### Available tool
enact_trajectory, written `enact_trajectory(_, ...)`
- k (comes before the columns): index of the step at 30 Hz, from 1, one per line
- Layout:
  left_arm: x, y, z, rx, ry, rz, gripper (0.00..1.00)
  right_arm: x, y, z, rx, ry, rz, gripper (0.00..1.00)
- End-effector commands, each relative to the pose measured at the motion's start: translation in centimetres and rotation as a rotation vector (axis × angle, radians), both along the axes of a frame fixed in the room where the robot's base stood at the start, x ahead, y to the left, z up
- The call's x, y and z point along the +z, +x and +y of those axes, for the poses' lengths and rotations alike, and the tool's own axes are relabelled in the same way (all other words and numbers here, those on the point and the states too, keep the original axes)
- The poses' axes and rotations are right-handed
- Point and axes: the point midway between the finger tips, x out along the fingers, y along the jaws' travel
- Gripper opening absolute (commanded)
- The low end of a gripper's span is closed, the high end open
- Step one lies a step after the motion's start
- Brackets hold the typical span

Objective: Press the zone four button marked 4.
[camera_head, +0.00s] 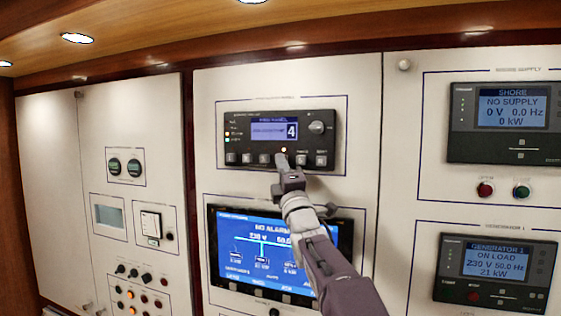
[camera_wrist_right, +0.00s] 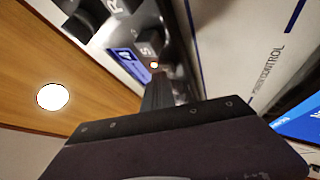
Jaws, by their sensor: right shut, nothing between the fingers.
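The black fire panel (camera_head: 234,129) is set in the white cabinet wall in the head view. Its small blue screen (camera_head: 268,131) shows a large 4 at its right end. A row of square grey buttons runs along its lower edge. My right gripper (camera_head: 281,160) is shut and empty, with its tip at the fourth position from the left in that row. It hides the button there; I cannot tell contact from a tiny gap. A small orange light (camera_head: 284,150) glows just above the tip. The wrist view shows the shut fingers (camera_wrist_right: 158,93) against the panel face. My left gripper is out of view.
Neighbouring buttons stand close on both sides of the tip, such as the one to its right (camera_head: 302,160). A large blue alarm screen (camera_head: 235,251) lies below, behind my right arm.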

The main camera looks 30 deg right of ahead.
Motion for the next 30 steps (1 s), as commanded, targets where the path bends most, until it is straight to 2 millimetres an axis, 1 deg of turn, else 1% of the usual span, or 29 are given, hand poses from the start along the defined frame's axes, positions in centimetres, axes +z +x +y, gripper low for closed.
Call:
enact_trajectory(7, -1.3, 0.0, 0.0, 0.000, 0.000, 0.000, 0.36, -0.3, -0.5, 0.5, -0.001, 0.000, -0.001, 0.00)
enact_trajectory(14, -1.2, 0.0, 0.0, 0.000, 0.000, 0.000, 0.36, -0.1, -0.5, 0.6, -0.001, 0.001, 0.001, 0.00)
enact_trajectory(16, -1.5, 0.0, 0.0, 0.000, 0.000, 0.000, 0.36, -0.2, -0.7, 0.7, -0.001, 0.000, 0.000, 0.00)
enact_trajectory(24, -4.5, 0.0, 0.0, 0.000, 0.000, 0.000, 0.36, -0.5, -2.8, 3.2, 0.002, -0.001, -0.004, 0.00)
enact_trajectory(30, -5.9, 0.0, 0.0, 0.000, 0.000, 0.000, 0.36, -0.3, -4.2, 4.8, 0.001, 0.000, -0.003, 0.00)
